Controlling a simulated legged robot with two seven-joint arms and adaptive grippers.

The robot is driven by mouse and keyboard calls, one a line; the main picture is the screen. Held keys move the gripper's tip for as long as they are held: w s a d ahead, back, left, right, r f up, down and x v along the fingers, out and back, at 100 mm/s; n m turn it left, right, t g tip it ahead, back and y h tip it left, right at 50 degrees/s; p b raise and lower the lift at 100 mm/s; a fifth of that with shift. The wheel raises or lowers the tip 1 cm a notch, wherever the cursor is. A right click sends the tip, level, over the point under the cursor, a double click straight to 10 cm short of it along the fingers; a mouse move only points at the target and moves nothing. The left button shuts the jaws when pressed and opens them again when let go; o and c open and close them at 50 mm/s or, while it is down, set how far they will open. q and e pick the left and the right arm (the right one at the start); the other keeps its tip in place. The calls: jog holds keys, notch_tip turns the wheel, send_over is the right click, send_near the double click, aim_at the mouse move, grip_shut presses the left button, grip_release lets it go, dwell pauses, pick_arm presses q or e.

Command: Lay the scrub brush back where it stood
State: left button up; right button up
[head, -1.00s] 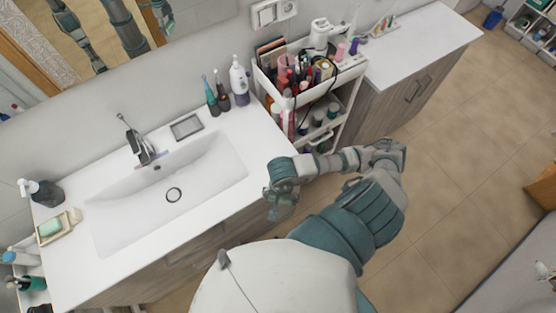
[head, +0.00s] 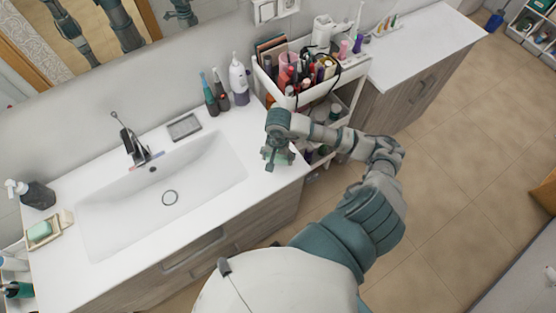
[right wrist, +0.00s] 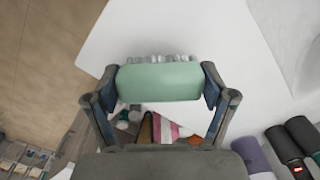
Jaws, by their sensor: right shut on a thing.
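The scrub brush (right wrist: 160,81) shows in the right wrist view as a pale green block with clear bristles along its upper side. My right gripper (right wrist: 160,85) is shut on it, with one finger at each end. In the head view my right gripper (head: 277,160) is over the right end of the white washbasin counter (head: 232,129), near the cart. The brush is mostly hidden by the gripper there; a little green (head: 288,157) shows. I cannot tell whether the brush touches the counter. My left gripper is not directly in view.
A white cart (head: 330,85) full of cosmetics stands just right of the counter. The sink (head: 160,190) is left. A soap dish (head: 52,236) is at far left.

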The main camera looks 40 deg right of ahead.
aim_at(278, 162)
jog(key=shift+s+f, duration=0.1)
jog(key=shift+f, duration=1.35)
jog(key=o, duration=0.9)
jog(key=shift+c, duration=0.2)
notch_tip(278, 162, up, 12)
jog(key=shift+r+b, duration=0.1)
jog(key=shift+b, duration=0.4)
